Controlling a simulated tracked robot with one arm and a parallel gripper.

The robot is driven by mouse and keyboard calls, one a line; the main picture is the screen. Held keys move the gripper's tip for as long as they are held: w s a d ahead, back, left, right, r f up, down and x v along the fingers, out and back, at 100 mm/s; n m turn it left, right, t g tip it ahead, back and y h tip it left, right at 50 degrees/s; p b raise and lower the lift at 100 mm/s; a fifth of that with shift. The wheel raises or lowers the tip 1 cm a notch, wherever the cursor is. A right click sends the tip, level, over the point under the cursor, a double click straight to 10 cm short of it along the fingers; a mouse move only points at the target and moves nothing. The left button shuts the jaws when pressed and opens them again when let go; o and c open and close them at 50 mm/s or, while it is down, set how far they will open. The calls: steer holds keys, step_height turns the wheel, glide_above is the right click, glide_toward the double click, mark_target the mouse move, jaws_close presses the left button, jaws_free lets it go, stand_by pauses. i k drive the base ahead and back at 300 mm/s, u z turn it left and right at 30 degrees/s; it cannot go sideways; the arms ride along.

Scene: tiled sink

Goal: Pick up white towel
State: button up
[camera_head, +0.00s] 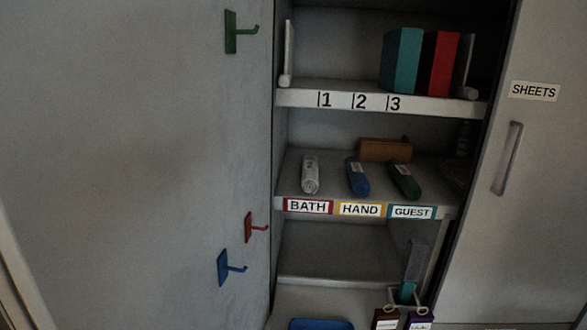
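A white rolled item (310,174), which looks like a rolled white towel, lies on the middle shelf above the red BATH label (308,206). It points front to back, with its near end close to the shelf's front edge. A blue roll (357,178) lies to its right above the HAND label, and a dark green roll (404,181) lies further right above the GUEST label. The rolls are apart from each other. My gripper is not in view, so I cannot see its state.
A wooden block (385,149) sits behind the rolls. Green, red and blue hooks (232,266) stick out at left. A SHEETS door (545,200) stands at right. Tagged items sit below.

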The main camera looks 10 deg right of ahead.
mark_target(309, 175)
steer(key=z, duration=0.05)
steer(key=i, duration=1.2)
steer(key=z, duration=0.05)
